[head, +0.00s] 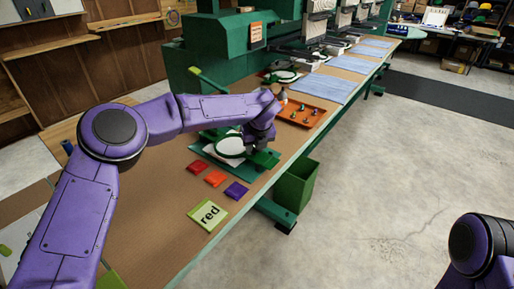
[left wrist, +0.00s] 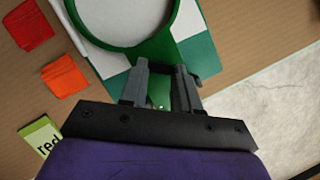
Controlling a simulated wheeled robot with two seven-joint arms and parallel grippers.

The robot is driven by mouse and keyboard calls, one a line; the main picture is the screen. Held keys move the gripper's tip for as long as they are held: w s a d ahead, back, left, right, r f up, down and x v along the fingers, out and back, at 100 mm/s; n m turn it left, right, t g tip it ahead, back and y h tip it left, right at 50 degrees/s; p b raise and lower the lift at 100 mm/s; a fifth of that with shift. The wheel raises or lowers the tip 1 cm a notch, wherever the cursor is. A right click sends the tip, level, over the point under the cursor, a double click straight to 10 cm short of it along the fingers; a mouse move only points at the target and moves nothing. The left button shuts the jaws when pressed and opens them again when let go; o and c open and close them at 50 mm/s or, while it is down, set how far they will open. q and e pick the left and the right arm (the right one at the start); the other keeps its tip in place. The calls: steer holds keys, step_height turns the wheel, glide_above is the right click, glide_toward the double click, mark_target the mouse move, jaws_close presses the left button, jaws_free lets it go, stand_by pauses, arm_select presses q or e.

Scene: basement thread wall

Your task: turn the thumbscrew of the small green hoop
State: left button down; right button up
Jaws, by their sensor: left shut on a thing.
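The small green hoop (head: 219,155) lies on the bench with white cloth inside its ring. It also shows at the top of the left wrist view (left wrist: 158,50). My left gripper (head: 252,146) is at the hoop's near right side. In the left wrist view its two fingers (left wrist: 164,78) are closed in on the hoop's screw end, with green showing between them. The thumbscrew itself is mostly hidden by the fingers, and its turn cannot be told. My right gripper is out of view.
Red, orange and purple squares (head: 237,190) and a green card reading "red" (head: 208,213) lie in front of the hoop. An orange tray (head: 318,116) with small items stands behind.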

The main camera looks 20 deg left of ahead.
arm_select(q)
steer(key=c, duration=1.9)
jaws_free()
steer(key=m, duration=0.2)
steer(key=shift+a+r+m+t+h, duration=0.1)
steer(key=shift+a+m+t+h, duration=0.05)
steer(key=shift+m+t+h, duration=0.2)
steer(key=shift+o, duration=0.2)
steer(key=m+p, duration=0.1)
steer(key=m+h, duration=0.1)
steer(key=shift+s+a+r+m+p, duration=0.1)
steer(key=shift+a+m+p, duration=0.05)
steer(key=shift+m+p, duration=0.25)
steer(key=m+h+p, duration=0.1)
steer(key=m+p, duration=0.1)
steer(key=m, duration=0.1)
steer(key=shift+a+m+h+p, duration=0.2)
steer(key=shift+m+h+p, duration=0.05)
steer(key=shift+h+p, duration=0.1)
steer(key=shift+m+p, duration=0.45)
steer(key=shift+m, duration=0.35)
steer(key=shift+h, duration=0.3)
jaws_close()
steer(key=o, duration=1.1)
jaws_free()
steer(key=shift+c, duration=0.2)
